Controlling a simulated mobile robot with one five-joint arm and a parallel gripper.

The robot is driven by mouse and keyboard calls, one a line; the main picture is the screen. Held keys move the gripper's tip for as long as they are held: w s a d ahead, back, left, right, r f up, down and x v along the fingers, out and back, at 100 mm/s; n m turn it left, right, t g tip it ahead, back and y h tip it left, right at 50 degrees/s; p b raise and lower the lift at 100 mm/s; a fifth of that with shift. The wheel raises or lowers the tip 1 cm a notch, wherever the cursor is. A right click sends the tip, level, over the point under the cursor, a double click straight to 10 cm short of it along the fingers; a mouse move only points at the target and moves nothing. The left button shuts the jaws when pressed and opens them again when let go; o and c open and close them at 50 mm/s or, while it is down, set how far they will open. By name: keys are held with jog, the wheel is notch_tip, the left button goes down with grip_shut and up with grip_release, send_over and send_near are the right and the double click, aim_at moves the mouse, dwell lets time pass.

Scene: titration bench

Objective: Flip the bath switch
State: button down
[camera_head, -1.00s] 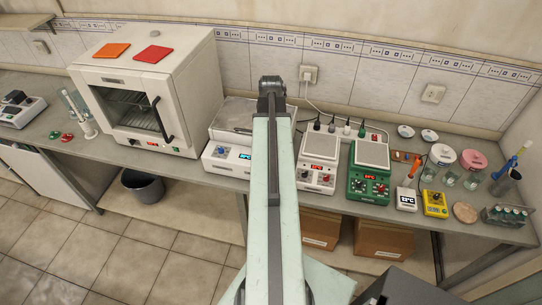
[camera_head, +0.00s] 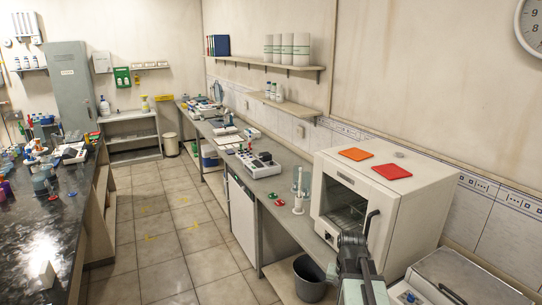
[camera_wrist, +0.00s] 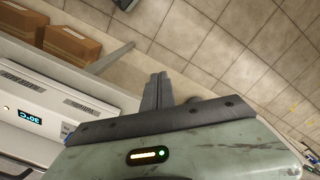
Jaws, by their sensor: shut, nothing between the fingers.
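The bath (camera_head: 462,278) is a white box with a grey metal lid at the lower right of the head view, cut off by the picture edge. A blue knob (camera_head: 409,298) shows on its front. In the wrist view a white front with a lit temperature display (camera_wrist: 30,117) lies at the left, seemingly the bath. I cannot make out its switch in either view. My gripper (camera_wrist: 158,92) is shut and empty, beside that front and over the floor side. In the head view my arm's end (camera_head: 353,250) stands in front of the oven, left of the bath.
The white oven (camera_head: 425,212) with an orange and a red pad on top stands behind my arm. A dark bin (camera_head: 309,280) is on the floor. The tiled aisle (camera_head: 160,230) is clear.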

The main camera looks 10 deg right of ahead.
jog(key=a+f+n+b, duration=0.1)
jog(key=a+n, duration=0.5)
jog(key=a, duration=1.1)
jog(key=shift+s+f+b, duration=0.35)
jog(key=shift+s+f, duration=0.1)
jog(key=shift+f, duration=0.4)
